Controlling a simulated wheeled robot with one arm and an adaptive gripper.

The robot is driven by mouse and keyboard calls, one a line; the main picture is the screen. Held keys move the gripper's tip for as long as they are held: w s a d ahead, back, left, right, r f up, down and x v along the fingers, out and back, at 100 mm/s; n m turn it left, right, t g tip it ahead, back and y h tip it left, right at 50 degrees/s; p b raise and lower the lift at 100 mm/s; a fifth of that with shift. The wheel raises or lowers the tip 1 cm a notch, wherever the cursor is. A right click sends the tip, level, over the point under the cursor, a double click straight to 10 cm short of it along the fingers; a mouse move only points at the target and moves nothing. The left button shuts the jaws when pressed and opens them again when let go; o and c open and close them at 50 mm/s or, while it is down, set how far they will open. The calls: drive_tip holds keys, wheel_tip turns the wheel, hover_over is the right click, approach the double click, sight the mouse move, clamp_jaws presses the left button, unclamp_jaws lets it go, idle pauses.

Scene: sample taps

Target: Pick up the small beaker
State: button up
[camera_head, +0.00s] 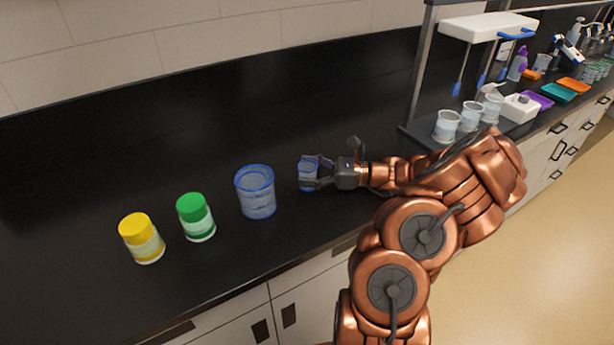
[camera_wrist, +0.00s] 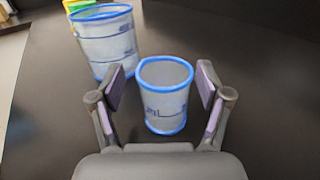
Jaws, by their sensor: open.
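The small beaker (camera_wrist: 165,97) is clear with blue rims and blue marks. It stands upright on the black counter, between the open fingers of my gripper (camera_wrist: 163,90) in the wrist view. A gap shows between the beaker and each finger pad. In the head view the small beaker (camera_head: 309,170) is partly hidden by my gripper (camera_head: 316,174), which reaches it from the right. A larger blue-rimmed beaker (camera_head: 256,193) stands to its left; this larger beaker also shows behind and left in the wrist view (camera_wrist: 107,42).
A green-capped jar (camera_head: 196,217) and a yellow-capped jar (camera_head: 141,238) stand further left on the counter (camera_head: 90,185). A rack stand (camera_head: 416,80) with several beakers is at the right. The counter behind my gripper is clear.

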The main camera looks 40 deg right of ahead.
drive_tip(key=shift+c, duration=0.2)
drive_tip(key=c, duration=0.9)
drive_tip(key=shift+r, duration=0.1)
